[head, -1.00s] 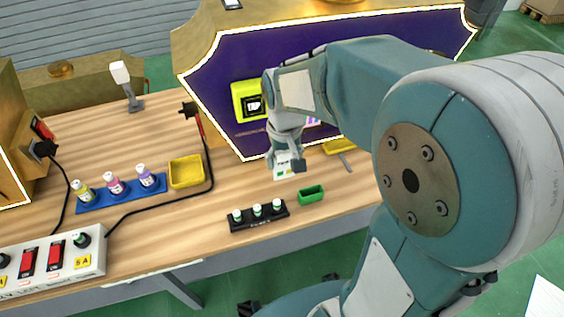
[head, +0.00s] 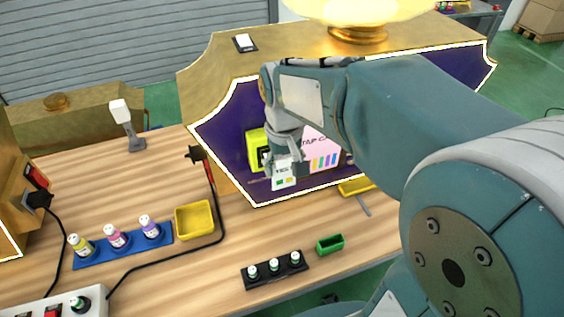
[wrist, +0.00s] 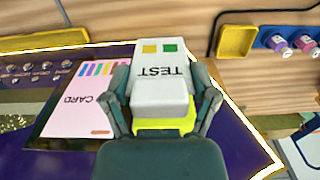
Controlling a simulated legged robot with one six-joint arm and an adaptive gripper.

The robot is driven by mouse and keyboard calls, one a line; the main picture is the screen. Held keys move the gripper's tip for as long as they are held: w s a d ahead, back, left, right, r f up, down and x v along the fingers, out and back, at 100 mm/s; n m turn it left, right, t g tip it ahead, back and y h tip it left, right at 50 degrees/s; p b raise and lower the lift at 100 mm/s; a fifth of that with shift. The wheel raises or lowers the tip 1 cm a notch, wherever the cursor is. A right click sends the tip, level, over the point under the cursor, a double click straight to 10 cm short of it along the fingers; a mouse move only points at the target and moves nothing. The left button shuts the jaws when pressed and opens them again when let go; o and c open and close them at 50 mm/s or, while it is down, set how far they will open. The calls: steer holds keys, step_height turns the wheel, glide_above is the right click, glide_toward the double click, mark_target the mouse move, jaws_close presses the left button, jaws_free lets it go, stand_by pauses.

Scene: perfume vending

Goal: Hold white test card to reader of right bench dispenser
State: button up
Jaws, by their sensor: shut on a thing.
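My gripper (head: 286,158) is shut on the white test card (head: 284,182), in front of the purple face of the right bench dispenser (head: 222,124). In the wrist view the card (wrist: 158,72) reads TEST upside down and has a yellow and a green square. The gripper (wrist: 165,95) has one finger on each side of it. The reader, a yellow-green framed square (head: 255,150), is partly hidden behind my gripper. Yellow-green (wrist: 165,126) also shows beside the card's white block in the wrist view. I cannot tell whether card and reader touch.
A pink CARD panel (head: 322,152) is right of the reader. A yellow tray (head: 178,222), blue bottle rack (head: 105,258), black rack (head: 247,280) and green box (head: 330,244) stand on the bench. A black cable (head: 165,257) crosses the wood.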

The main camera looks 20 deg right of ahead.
steer(key=w, duration=0.7)
steer(key=shift+w, duration=0.35)
steer(key=shift+a, duration=0.1)
steer(key=shift+s, duration=0.15)
stand_by(1.0)
steer(key=s, duration=0.9)
steer(key=shift+s, duration=0.4)
steer(key=shift+f, duration=0.15)
